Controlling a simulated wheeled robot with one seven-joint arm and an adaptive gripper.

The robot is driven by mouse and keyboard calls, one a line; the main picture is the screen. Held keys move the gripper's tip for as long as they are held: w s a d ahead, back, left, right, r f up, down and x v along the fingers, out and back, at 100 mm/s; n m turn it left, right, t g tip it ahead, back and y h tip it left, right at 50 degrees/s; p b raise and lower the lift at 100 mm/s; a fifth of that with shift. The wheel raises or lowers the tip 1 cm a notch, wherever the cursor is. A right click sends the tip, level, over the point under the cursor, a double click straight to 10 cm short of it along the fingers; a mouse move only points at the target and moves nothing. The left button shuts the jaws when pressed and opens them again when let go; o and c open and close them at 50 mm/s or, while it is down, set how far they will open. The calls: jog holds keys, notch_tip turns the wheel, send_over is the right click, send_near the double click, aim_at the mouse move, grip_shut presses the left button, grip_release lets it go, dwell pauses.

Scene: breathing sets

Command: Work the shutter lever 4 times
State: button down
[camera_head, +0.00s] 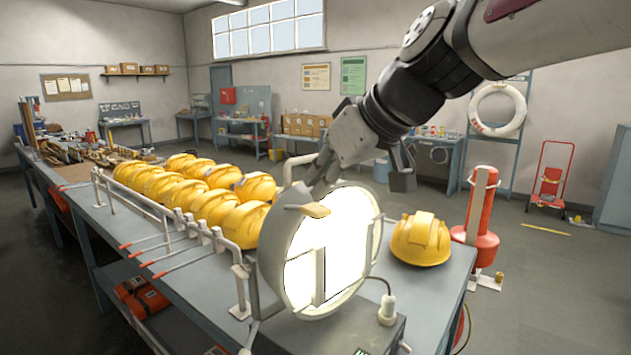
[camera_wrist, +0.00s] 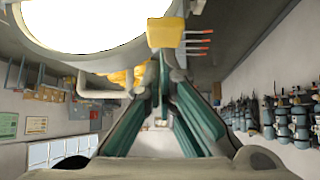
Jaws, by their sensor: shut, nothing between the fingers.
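A big round signal lamp (camera_head: 277,262) in a pale housing stands on the bench's near end, its face glowing white. Narrow upright pale slats show across the lit face. My gripper (camera_head: 318,186) is shut and empty, just above and behind the lever. In the wrist view my fingertips (camera_wrist: 165,62) come together close to the lever; I cannot tell whether they touch.
Several yellow helmets (camera_head: 212,207) stand in rows behind a white pipe rail (camera_head: 160,212) with red-tipped rods. One helmet (camera_head: 421,240) sits right of the lamp, near a red cylinder (camera_head: 481,215). A dark box with a cable (camera_head: 387,310) stands in front.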

jog(key=shift+f, duration=0.35)
jog(key=shift+f+b, duration=0.1)
jog(key=shift+b, duration=0.2)
